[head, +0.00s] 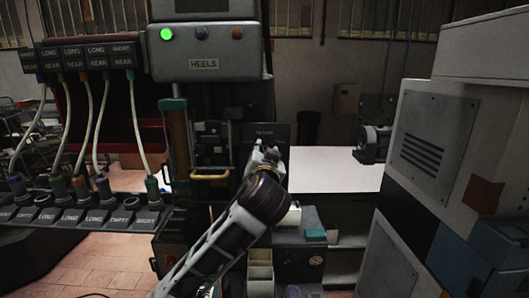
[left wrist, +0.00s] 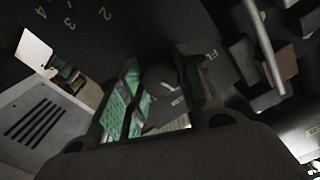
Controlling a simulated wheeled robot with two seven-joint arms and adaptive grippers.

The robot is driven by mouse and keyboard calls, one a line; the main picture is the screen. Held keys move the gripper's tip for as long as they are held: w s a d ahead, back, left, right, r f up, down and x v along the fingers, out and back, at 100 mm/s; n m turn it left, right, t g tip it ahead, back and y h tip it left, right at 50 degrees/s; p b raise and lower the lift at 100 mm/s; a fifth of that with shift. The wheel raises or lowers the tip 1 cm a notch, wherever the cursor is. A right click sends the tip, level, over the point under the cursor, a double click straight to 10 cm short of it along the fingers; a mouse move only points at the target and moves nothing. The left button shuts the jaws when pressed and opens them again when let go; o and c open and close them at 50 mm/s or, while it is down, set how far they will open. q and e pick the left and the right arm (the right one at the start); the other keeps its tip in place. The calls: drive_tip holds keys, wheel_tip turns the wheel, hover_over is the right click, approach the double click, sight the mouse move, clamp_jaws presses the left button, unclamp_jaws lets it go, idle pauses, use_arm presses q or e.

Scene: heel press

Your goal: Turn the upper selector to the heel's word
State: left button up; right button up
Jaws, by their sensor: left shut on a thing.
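My left gripper (head: 265,155) is at a dark panel (head: 280,131) right of the press in the head view; its arm hides the panel's lower part. In the left wrist view my left gripper (left wrist: 165,100) has green-padded fingers closed on a dark round selector knob (left wrist: 160,78). Small pale lettering shows beside the knob, too blurred to read surely. I cannot tell which word the knob points to. No heel is clearly seen. My right gripper is not in view.
A grey unit marked HEELS (head: 205,50) has a lit green lamp (head: 167,34). At left, cables join labelled boxes (head: 95,56) to a socket row (head: 75,212). A white tabletop (head: 335,168) lies behind my arm. A grey cabinet (head: 435,140) stands close at right.

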use_arm(q)
drive_tip(key=shift+m+p, duration=0.5)
drive_tip(key=shift+m, duration=0.7)
drive_tip(key=o, duration=1)
drive_tip(key=shift+o, duration=0.2)
drive_tip(key=shift+s, duration=0.15)
drive_tip(key=s, duration=1.1)
drive_tip(key=shift+s, duration=0.35)
drive_tip(key=shift+f, duration=0.1)
